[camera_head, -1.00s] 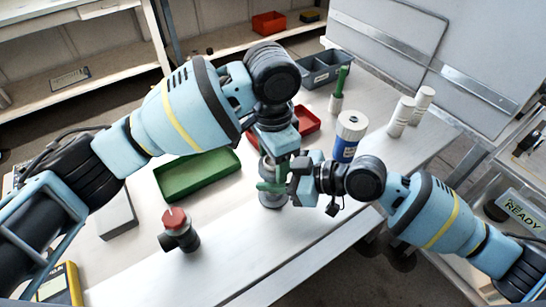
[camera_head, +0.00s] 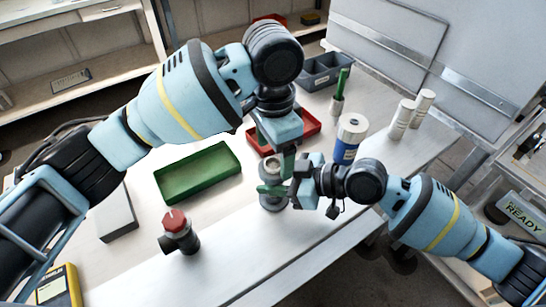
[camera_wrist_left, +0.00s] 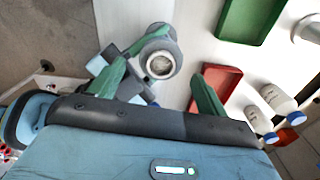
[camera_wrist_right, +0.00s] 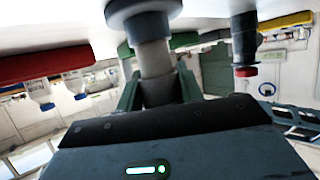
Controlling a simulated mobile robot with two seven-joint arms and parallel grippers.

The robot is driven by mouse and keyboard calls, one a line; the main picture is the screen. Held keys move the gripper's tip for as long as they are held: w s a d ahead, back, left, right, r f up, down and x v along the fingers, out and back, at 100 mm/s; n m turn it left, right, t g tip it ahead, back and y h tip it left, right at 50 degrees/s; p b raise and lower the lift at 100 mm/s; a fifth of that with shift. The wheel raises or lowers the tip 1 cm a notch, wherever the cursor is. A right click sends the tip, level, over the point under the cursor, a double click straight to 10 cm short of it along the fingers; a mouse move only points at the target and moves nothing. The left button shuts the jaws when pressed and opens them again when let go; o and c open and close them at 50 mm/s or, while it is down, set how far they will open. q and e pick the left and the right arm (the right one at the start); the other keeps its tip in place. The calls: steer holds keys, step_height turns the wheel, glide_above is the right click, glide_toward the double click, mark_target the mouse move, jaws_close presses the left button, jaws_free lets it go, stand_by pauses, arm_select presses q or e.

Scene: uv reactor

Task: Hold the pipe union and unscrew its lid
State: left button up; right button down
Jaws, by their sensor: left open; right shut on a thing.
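The pipe union (camera_head: 272,203) stands upright on the white table, with a wide dark base and a narrower grey body. My right gripper (camera_head: 274,189) is shut on its body from the right side. In the right wrist view the grey body (camera_wrist_right: 155,60) sits between the green fingers. My left gripper (camera_head: 286,163) is open and points down, close above and beside the union's top. In the left wrist view the round top (camera_wrist_left: 160,62) shows between and beyond the spread fingers (camera_wrist_left: 163,88), with nothing gripped. I cannot tell whether this round top is the lid.
A green tray (camera_head: 198,174) and a red tray (camera_head: 312,123) lie behind the union. A red-capped pipe fitting (camera_head: 178,232) stands at front left. A blue-and-white container (camera_head: 349,140) and white bottles (camera_head: 401,118) stand at right. The table in front of the union is clear.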

mark_target(273, 163)
arm_select(q)
steer(key=shift+r, duration=0.55)
steer(key=shift+c, duration=0.5)
steer(key=shift+a, duration=0.1)
steer(key=m, duration=0.1)
steer(key=r+m, duration=0.1)
steer(key=m, duration=0.1)
steer(key=shift+w, duration=0.1)
steer(key=m, duration=0.2)
steer(key=r+m, duration=0.1)
steer(key=m, duration=0.2)
steer(key=shift+r, duration=0.1)
steer(key=m, duration=0.2)
steer(key=r+m, duration=0.1)
steer(key=m, duration=0.1)
steer(key=shift+f, duration=4.05)
